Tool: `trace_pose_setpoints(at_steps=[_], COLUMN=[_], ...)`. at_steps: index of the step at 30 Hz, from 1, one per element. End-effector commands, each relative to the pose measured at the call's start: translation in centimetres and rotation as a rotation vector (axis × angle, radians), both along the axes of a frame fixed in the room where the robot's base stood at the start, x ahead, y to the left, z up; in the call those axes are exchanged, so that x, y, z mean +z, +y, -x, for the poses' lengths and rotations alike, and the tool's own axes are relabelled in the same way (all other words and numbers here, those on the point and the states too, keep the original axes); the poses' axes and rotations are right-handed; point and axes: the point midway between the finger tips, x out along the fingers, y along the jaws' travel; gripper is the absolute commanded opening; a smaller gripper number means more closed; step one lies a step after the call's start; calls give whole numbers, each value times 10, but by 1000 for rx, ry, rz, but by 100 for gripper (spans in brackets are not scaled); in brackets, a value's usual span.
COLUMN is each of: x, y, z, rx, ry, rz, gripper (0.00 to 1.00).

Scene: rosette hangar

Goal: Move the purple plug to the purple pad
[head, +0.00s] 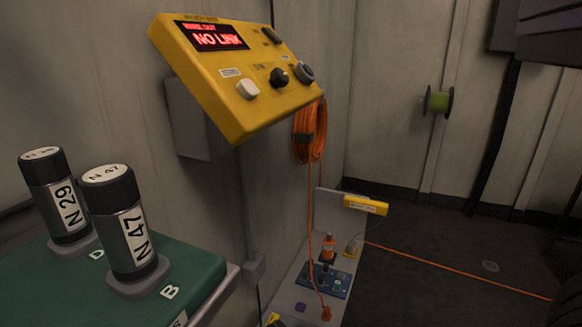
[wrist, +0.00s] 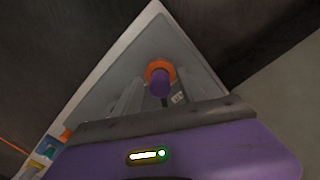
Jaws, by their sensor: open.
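In the wrist view a purple plug (wrist: 160,82) with an orange ring at its far end shows over a pale grey surface. My gripper (wrist: 154,96) is open, its grey fingers pointing toward that surface. The plug lies close to the line between the fingers; I cannot tell whether it is between them or beyond them. In the head view my gripper does not show. A small purple patch (head: 299,307) lies on the low grey ledge; I cannot tell whether it is the purple pad or another part.
A yellow panel (head: 238,75) reads NO LINK. Black-capped canisters (head: 130,225) stand on a green-topped bench (head: 190,270) at left. The ledge holds a blue plate (head: 330,282), an orange bottle (head: 328,247) and an orange connector (head: 326,314). An orange cable (head: 460,273) crosses the floor.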

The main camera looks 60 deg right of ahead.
Motion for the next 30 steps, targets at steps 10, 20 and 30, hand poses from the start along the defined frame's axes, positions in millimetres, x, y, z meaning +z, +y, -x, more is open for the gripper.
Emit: trace_pose_setpoints(at_steps=[10, 20, 30], x=[1, 0, 0], y=[0, 0, 0], z=[0, 0, 0], rx=[0, 0, 0], ry=[1, 0, 0], rz=[0, 0, 0], gripper=[48, 48, 5])
